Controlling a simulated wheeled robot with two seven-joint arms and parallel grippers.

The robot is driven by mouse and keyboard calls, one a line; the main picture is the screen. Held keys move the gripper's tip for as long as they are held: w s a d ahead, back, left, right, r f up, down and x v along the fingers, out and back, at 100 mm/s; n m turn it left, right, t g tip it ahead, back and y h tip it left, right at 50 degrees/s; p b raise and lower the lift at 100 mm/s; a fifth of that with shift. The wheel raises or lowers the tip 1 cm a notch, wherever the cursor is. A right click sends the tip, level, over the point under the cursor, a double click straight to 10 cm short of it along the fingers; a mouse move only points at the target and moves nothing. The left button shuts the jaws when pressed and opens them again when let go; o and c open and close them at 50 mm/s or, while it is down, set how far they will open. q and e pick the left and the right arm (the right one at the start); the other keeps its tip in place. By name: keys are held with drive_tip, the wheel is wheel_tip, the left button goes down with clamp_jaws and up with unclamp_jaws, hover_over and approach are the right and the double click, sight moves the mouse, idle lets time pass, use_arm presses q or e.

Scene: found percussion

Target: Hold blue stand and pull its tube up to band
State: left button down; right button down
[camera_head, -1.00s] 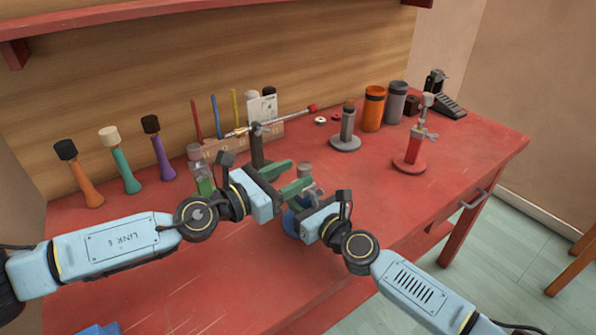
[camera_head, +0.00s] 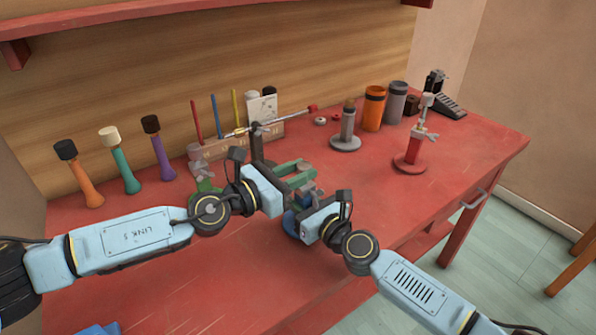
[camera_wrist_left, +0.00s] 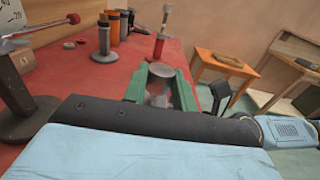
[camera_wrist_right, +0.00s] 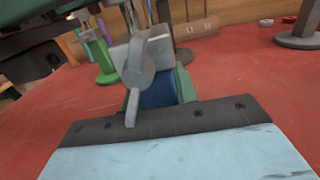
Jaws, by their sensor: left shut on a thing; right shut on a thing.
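The blue stand has a round blue base (camera_head: 290,223), partly hidden by my right gripper in the head view. Its blue body (camera_wrist_right: 157,93) and a grey wing clamp (camera_wrist_right: 140,62) show in the right wrist view. My right gripper (camera_head: 306,194) is shut on the blue body, below the clamp. My left gripper (camera_head: 299,176) is above it, with green fingers shut on the grey top of the tube (camera_wrist_left: 161,72), which shows between the fingers in the left wrist view. The stand looks upright. I cannot make out a band on the tube.
A dark stand with a crossbar (camera_head: 256,148) stands close behind my left gripper. A red stand (camera_head: 413,150), a grey stand (camera_head: 346,130), an orange cup (camera_head: 373,108) and a grey cup (camera_head: 396,102) are to the right. The front right of the red table (camera_head: 420,210) is clear.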

use_arm(q)
drive_tip(key=shift+r, duration=2.85)
drive_tip(key=c, duration=1.1)
unclamp_jaws()
drive_tip(key=shift+a, duration=0.1)
drive_tip(key=v, duration=1.2)
